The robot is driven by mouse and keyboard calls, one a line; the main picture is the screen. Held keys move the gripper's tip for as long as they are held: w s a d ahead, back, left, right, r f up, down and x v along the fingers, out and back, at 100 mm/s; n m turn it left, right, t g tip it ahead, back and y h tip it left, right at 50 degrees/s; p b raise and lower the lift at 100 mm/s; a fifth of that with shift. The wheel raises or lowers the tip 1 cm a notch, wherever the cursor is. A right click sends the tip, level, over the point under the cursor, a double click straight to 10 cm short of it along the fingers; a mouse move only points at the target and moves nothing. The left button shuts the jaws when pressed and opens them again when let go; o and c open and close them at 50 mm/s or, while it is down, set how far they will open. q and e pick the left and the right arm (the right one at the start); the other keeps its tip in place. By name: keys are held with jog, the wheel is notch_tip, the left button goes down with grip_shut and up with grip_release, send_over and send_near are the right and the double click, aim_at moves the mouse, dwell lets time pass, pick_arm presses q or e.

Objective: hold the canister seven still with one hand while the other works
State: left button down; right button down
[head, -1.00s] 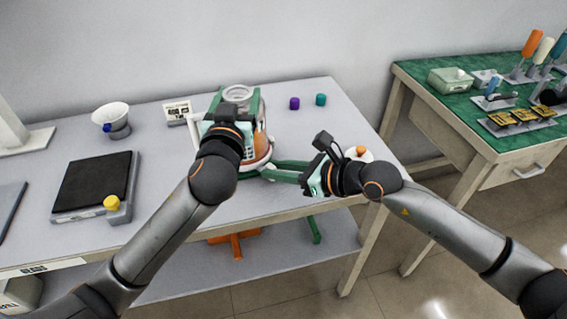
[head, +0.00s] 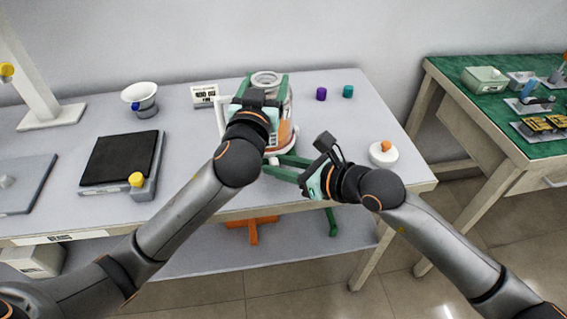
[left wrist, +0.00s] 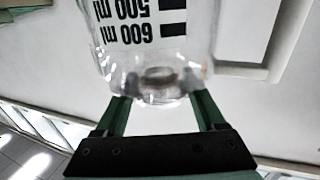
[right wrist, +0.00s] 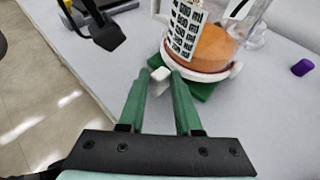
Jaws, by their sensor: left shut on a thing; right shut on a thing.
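Canister seven (head: 284,136) is a clear jar with black volume marks and orange contents, upright in a white ring base with a white side handle. My left gripper (head: 266,82) reaches over it from above, its green fingers on both sides of its upper part. In the left wrist view, the clear jar (left wrist: 150,72) lies between the fingers. My right gripper (head: 277,166) is low beside the base, from the right. In the right wrist view, its fingertips (right wrist: 158,74) close on a small white lever (right wrist: 160,76) by the base. My left arm hides part of the canister.
A purple cap (head: 321,94) and a teal cap (head: 348,91) stand behind right. A white round piece with an orange knob (head: 383,153) sits near the right edge. A black-topped scale (head: 120,158) and a white funnel (head: 140,93) are left. A green-topped bench (head: 470,100) stands right.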

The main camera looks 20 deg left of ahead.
pick_arm(q)
jog(key=shift+d+f, duration=0.1)
jog(key=shift+d, duration=0.2)
pick_arm(e)
jog(key=shift+s+a, duration=0.3)
jog(key=shift+s, duration=0.1)
jog(key=c, duration=0.8)
grip_release()
pick_arm(q)
jog(key=shift+a, duration=0.1)
pick_arm(e)
jog(key=shift+w, duration=0.15)
jog(key=shift+w+d, duration=0.1)
jog(key=shift+d, duration=0.05)
pick_arm(q)
jog(key=shift+a, duration=0.1)
pick_arm(e)
jog(key=shift+d, duration=0.1)
pick_arm(q)
jog(key=shift+a, duration=0.1)
pick_arm(e)
jog(key=v, duration=1.2)
pick_arm(q)
grip_release()
jog(key=shift+s, duration=0.1)
